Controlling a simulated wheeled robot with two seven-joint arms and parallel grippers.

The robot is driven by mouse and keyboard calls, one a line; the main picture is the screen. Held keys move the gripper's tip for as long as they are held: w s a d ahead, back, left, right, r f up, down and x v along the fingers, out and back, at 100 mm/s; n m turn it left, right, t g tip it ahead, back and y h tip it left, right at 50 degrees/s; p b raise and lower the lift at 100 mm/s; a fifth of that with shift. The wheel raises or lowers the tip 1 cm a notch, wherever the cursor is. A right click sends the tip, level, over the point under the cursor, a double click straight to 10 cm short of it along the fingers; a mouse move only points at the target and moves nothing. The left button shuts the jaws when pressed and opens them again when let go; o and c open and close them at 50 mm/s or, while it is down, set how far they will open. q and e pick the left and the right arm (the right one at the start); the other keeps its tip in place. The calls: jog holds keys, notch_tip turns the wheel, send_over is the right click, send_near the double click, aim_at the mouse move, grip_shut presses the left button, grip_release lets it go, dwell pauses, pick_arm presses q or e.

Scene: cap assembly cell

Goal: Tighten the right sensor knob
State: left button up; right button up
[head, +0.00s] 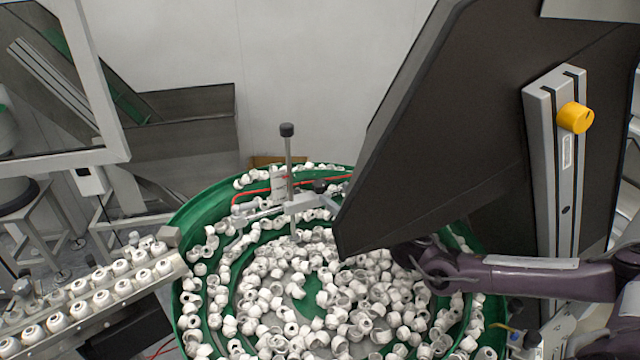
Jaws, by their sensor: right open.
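My right gripper (420,266) reaches in from the right over the green bowl, below the dark panel's lower edge. It is open, with nothing seen between its fingers. A metal post with a black knob (287,130) stands upright at the back of the bowl, left of my right gripper and well apart from it. A small bracket with a red cable sits at the post's foot. Part of the bowl's right side is hidden by the panel and my arm, so I cannot tell whether another knob is there. My left gripper is not in view.
The green bowl (181,222) is full of white caps (300,300). A large dark panel (420,130) hangs over its right back. A metal profile with a yellow knob (575,117) stands at right. A rail of white caps (102,296) runs at lower left.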

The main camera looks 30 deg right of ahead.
aim_at(325, 188)
jog(key=shift+s+d+f+g+y, duration=0.15)
jog(key=shift+s+f+g+y, duration=0.1)
jog(key=shift+g+y, duration=0.05)
jog(key=p+x, duration=0.3)
jog(key=x, duration=0.3)
jog(key=shift+w, duration=0.35)
jog(key=shift+w+a+f+p, duration=0.2)
jog(key=shift+w+p, duration=0.15)
jog(key=shift+w, duration=0.15)
jog(key=c, duration=0.9)
jog(key=shift+c, duration=0.2)
